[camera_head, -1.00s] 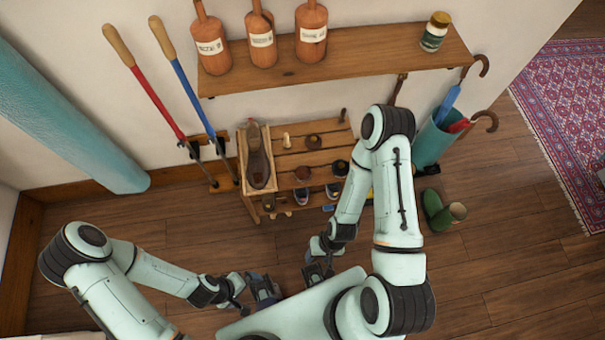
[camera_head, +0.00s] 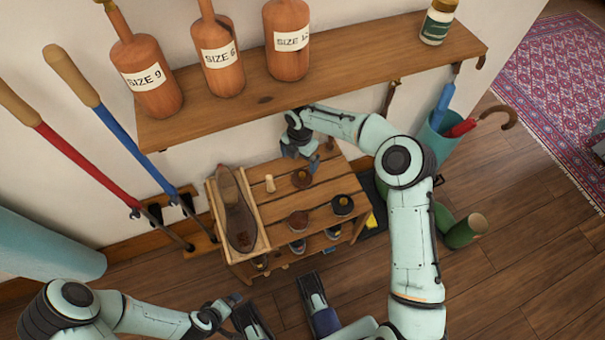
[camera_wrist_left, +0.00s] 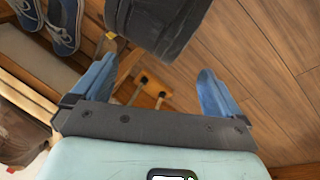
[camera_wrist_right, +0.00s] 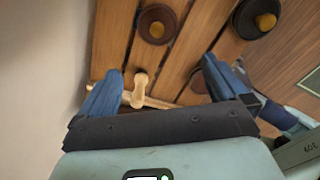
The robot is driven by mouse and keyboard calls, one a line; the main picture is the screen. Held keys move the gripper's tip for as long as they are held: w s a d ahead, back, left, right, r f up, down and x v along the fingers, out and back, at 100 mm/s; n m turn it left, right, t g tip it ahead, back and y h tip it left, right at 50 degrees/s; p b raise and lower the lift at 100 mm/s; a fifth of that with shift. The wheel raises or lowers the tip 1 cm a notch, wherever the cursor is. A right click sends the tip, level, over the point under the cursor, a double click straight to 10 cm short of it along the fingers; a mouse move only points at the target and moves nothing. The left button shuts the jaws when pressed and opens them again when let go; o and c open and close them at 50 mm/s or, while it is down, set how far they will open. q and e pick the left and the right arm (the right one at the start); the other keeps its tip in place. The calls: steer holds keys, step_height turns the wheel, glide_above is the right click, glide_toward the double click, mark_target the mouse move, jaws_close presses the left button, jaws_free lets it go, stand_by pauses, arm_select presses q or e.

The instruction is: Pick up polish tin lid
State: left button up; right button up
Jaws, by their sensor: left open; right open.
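Small round pieces with knobs stand on the slatted top of a wooden rack. One is a brown disc (camera_head: 301,179), also in the right wrist view (camera_wrist_right: 157,24). Another is black (camera_head: 342,205) with a yellowish knob, also in the right wrist view (camera_wrist_right: 257,20). A third brown round piece (camera_head: 298,219) sits nearer the front. I cannot tell which is the polish tin lid. My right gripper (camera_head: 304,160) is open and empty above the rack's back, near the first brown disc. My left gripper (camera_head: 252,322) is open and empty, low before the rack.
A pale wooden knobbed piece (camera_head: 269,184) lies between the right fingers in the right wrist view (camera_wrist_right: 140,88). A boxed shoe (camera_head: 237,218) fills the rack's left end. Green boots (camera_head: 462,231) stand right.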

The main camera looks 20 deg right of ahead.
mark_target(301, 175)
steer(key=f, duration=0.2)
steer(key=f+b, duration=0.1)
steer(key=f, duration=0.5)
steer(key=shift+w+d+b, duration=0.1)
steer(key=shift+d+b, duration=0.2)
steer(key=shift+b, duration=0.05)
steer(key=f, duration=0.2)
steer(key=f+b, duration=0.1)
steer(key=shift+w+f, duration=0.2)
steer(key=shift+f, duration=0.75)
arm_select(q)
steer(key=shift+y, duration=0.3)
steer(key=f, duration=0.1)
steer(key=a+f, duration=0.1)
steer(key=f, duration=0.1)
steer(key=w+a+f, duration=0.1)
steer(key=shift+f, duration=0.2)
arm_select(e)
steer(key=shift+d, duration=0.1)
steer(key=c, duration=0.9)
